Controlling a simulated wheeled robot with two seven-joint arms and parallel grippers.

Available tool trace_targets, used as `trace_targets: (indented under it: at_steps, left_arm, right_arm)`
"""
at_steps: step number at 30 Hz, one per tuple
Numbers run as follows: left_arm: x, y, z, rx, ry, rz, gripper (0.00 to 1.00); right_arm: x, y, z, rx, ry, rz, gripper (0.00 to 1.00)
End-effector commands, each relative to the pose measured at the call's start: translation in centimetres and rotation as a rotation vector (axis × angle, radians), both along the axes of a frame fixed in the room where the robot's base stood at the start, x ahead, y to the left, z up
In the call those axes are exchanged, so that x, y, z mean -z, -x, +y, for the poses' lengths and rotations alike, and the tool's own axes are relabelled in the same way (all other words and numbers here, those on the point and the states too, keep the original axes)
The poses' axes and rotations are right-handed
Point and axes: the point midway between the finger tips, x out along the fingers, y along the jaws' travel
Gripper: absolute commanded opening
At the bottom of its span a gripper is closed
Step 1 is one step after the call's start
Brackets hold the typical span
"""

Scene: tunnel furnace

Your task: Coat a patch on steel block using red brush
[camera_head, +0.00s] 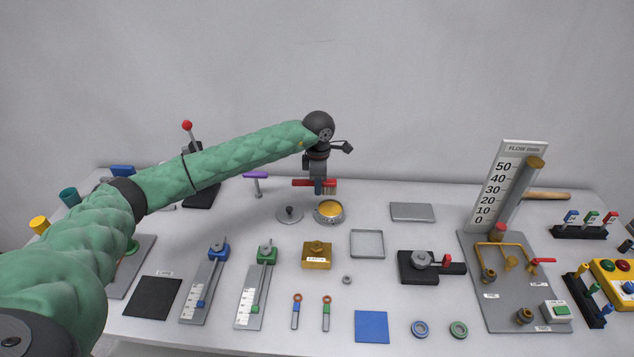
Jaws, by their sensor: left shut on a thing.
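My left gripper (318,187) points down and is shut on the red brush (302,182). The brush lies level, with its red handle to the left and tan bristles to the right. The gripper and brush are just behind and above a round metal dish (329,221) holding yellow-orange material (329,208). I cannot tell whether the bristles touch it. A flat grey rectangular block (412,211), which looks like the steel block, lies to the right of the dish with its top bare. My right gripper is out of view.
A grey lid with a knob (289,214) lies left of the dish. A shallow square tray (367,257) and a brass block (317,266) are in front. A tall flow gauge (509,175) stands to the right. The table between dish and grey block is clear.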

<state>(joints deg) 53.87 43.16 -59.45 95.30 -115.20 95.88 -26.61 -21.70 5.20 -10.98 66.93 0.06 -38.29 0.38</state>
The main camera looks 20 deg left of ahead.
Motion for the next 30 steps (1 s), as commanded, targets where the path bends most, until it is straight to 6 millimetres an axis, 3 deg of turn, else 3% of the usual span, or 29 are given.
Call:
trace_targets:
  at_steps: [4,10,30]
  left_arm:
    - [-0.1,-0.3,-0.3,0.039,0.001,0.0,0.03]
    - [0.6,-0.3,-0.3,0.063,0.001,0.001,0.03]
    - [5.7,-0.3,-0.3,0.062,0.0,0.001,0.03]
  right_arm:
    - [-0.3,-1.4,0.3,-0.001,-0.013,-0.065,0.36]
    - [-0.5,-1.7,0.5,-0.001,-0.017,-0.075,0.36]
    - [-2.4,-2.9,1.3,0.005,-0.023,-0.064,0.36]
